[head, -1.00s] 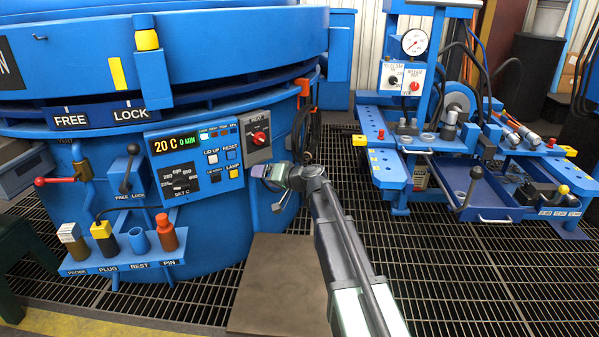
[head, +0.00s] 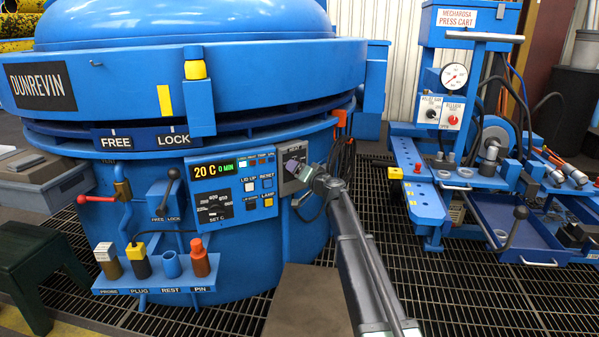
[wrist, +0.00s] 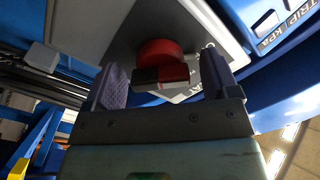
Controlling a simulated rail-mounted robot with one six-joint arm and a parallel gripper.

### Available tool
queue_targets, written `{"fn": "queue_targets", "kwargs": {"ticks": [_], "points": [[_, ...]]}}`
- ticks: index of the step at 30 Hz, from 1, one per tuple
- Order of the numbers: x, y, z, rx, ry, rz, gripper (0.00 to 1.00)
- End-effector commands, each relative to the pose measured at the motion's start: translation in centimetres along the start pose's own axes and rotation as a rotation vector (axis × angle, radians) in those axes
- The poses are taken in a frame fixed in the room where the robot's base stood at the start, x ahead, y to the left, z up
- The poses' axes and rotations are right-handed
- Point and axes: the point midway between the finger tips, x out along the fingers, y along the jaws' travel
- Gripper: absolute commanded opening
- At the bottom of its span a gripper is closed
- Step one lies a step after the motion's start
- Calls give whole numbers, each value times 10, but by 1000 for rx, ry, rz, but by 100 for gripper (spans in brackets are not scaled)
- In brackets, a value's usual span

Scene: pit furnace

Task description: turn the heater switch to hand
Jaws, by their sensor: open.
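The heater switch is a red rotary knob (wrist: 160,48) on a grey plate (wrist: 205,22) in the wrist view. Its handle bar has a dark red part and a paler end. In the head view the grey plate (head: 287,187) is at the right edge of the control panel, and my gripper hides the knob. My gripper (wrist: 161,72) is open, with one purple-grey finger on each side of the knob; it also shows in the head view (head: 297,160). I cannot tell whether either finger touches the knob. The plate's lettering is mostly hidden.
The control panel (head: 235,190) with its display and buttons adjoins the plate on the left. Hoses (head: 343,155) hang close on the right. The blue furnace lid rim (head: 270,85) juts out above. A press cart (head: 430,205) stands further right, with grating floor between.

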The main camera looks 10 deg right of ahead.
Motion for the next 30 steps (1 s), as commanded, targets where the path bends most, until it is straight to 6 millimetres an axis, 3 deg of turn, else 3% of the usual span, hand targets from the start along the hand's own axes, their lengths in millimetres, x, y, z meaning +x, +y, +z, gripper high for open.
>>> {"fn": "queue_targets", "kwargs": {"ticks": [7, 17, 30], "points": [[3, 0, 0, 0, 0, 0, 81], [2, 0, 0, 0, 0, 0, 32], [2, 0, 0, 87, 0, 0, 32]]}}
